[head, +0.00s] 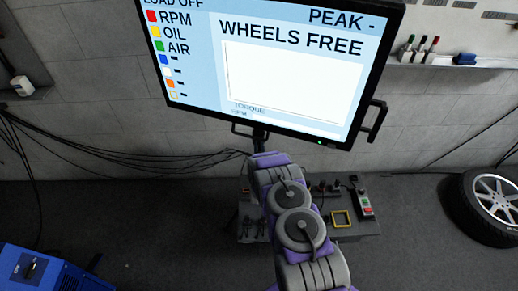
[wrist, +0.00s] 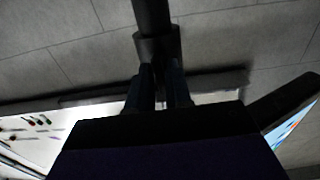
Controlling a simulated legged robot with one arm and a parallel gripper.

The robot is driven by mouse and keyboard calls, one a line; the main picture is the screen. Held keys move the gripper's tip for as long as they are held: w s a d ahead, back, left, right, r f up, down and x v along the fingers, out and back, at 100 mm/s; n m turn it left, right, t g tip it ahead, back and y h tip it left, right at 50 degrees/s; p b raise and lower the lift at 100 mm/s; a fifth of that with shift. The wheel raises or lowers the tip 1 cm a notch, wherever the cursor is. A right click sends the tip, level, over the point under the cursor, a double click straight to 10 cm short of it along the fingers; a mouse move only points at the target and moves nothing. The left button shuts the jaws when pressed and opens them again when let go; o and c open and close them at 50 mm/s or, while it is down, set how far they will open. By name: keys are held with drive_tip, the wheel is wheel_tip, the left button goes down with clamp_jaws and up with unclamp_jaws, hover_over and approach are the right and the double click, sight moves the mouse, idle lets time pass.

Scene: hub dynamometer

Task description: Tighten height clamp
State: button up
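The display stand's dark post (wrist: 152,14) runs down from the top of the wrist view into a wider dark collar (wrist: 157,48). I cannot make out a separate clamp lever or knob on it. My gripper (wrist: 159,80) shows as two dark fingers, apart, with a light gap between them. Their tips are at the collar's lower edge; whether they touch it is too dark to tell. In the head view my arm reaches to the post (head: 259,139) below the screen, and its end hides most of the post and the gripper.
A large tilted screen (head: 275,65) reading WHEELS FREE hangs above my arm, with a side handle (head: 375,121). A grey control box (head: 353,228) stands behind the arm. A wheel (head: 492,203) is at right, a blue machine (head: 40,270) at lower left. Cables (head: 140,160) run along the wall.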

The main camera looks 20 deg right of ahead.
clamp_jaws()
drive_tip(key=shift+r+m+p, duration=0.1)
drive_tip(key=shift+m+p, duration=0.6)
drive_tip(key=shift+m, duration=0.2)
drive_tip(key=m+p, duration=0.2)
drive_tip(key=m, duration=0.2)
drive_tip(key=shift+p, duration=0.4)
drive_tip(key=m+p, duration=0.4)
drive_tip(key=m, duration=0.2)
drive_tip(key=shift+s, duration=0.1)
drive_tip(key=shift+f+m, duration=0.2)
drive_tip(key=shift+m, duration=2.9)
drive_tip(key=shift+d, duration=0.1)
